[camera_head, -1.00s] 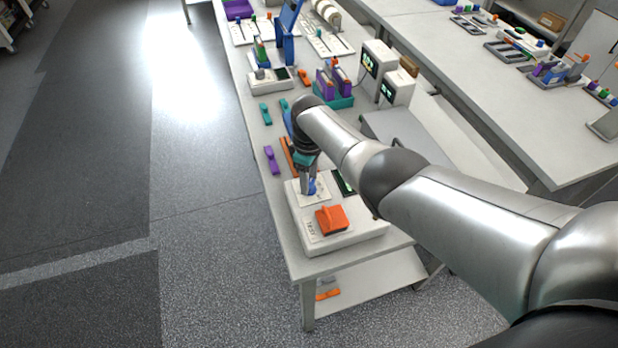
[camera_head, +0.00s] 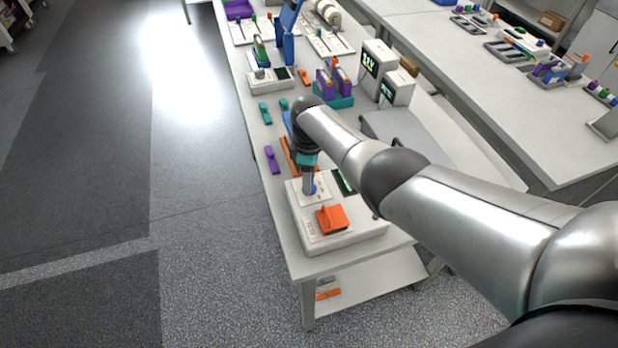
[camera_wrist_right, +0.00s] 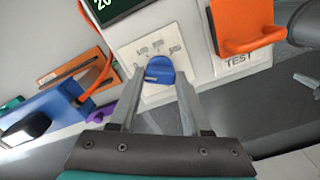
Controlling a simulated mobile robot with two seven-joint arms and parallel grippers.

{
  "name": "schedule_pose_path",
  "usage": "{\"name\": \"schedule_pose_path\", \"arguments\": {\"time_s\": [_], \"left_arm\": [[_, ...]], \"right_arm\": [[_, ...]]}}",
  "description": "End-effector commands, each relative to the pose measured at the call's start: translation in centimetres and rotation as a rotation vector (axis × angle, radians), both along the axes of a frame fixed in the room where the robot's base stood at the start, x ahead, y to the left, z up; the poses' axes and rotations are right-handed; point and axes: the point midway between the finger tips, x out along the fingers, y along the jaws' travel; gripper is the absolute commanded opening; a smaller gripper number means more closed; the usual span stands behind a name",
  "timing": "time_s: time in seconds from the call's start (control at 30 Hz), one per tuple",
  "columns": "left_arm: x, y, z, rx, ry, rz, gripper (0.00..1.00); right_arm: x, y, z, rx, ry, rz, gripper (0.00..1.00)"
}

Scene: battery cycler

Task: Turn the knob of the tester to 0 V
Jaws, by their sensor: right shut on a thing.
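The tester (camera_head: 355,240) is a white box at the near end of the bench, with an orange TEST lever (camera_head: 331,219) and a dark display (camera_head: 343,182). Its blue knob (camera_wrist_right: 160,70) sits on a pale dial plate (camera_wrist_right: 180,41) with small labels too blurred to read surely. The gripper (camera_head: 309,188) partly hides the knob in the head view. My left gripper is not in view.
The orange lever (camera_wrist_right: 247,27) stands close to the right of the dial. Purple (camera_head: 271,160) and teal (camera_head: 265,113) pieces lie along the bench's left edge behind the tester. A teal holder (camera_head: 340,101) with purple cells stands farther back. Floor left of the bench is clear.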

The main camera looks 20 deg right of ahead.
Motion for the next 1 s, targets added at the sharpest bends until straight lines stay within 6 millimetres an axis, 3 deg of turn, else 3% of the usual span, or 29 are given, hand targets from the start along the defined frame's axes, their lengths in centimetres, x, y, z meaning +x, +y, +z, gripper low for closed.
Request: {"name": "schedule_pose_path", "arguments": {"time_s": [0.03,0.3,0.67,1.0], "left_arm": [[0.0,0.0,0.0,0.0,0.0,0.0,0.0],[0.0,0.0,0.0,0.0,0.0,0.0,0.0],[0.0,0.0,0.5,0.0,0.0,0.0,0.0],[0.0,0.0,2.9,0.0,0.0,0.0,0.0]], "right_arm": [[-0.1,0.0,-0.1,0.0,0.001,0.005,0.5],[0.0,0.0,0.0,-0.001,0.0,0.002,0.78],[0.0,0.0,0.8,0.0,-0.001,0.001,0.78],[0.1,0.0,6.3,0.0,-0.004,0.001,0.78]]}}
